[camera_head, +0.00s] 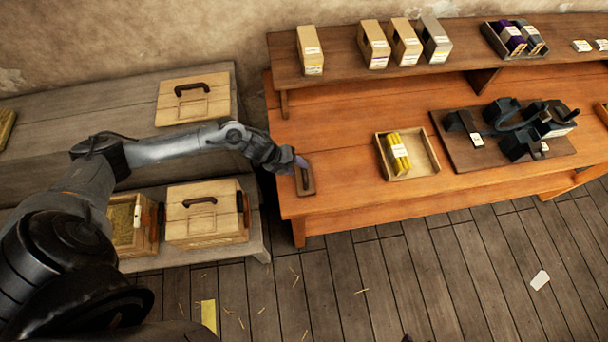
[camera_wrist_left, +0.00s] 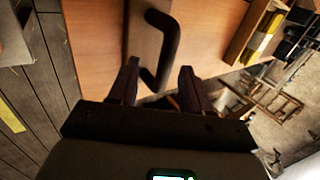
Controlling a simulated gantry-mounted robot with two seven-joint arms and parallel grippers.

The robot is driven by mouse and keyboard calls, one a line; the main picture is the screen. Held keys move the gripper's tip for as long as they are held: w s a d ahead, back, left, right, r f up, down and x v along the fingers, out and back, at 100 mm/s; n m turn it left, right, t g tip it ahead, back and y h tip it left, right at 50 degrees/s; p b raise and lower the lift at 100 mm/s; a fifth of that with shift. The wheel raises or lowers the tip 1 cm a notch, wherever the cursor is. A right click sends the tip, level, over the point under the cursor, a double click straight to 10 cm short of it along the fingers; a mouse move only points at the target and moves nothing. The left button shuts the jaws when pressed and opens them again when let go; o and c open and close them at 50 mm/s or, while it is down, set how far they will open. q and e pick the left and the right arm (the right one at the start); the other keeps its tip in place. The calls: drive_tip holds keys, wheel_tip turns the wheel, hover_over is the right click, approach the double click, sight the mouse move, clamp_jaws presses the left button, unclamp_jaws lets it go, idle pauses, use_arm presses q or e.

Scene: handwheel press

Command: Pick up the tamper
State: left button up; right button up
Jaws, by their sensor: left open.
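The tamper is a small wooden block with a dark bar handle; it stands on the left end of the orange-brown workbench, and I take the block (camera_head: 307,181) to be it. In the left wrist view its dark handle (camera_wrist_left: 171,45) runs up the picture over the wooden block (camera_wrist_left: 143,40). My left gripper (camera_head: 297,163) is at the tamper, partly covering it in the head view. In the wrist view the open fingers (camera_wrist_left: 158,82) lie to either side of the handle's near end. I cannot tell whether they touch it. My right gripper is not in view.
The workbench (camera_head: 345,185) is clear right of the tamper. Beyond stand an open box (camera_head: 425,165) with yellow packets and a board (camera_head: 465,155) with dark press parts. A raised shelf (camera_head: 340,75) carries cartons. Handled wooden boxes (camera_head: 205,230) stand at left.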

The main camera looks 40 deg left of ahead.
sight(304, 173)
use_arm(q)
drive_tip(key=shift+d+x, duration=0.25)
drive_tip(key=shift+x, duration=2.15)
drive_tip(key=shift+w+r, duration=0.15)
drive_tip(key=shift+r, duration=0.05)
clamp_jaws()
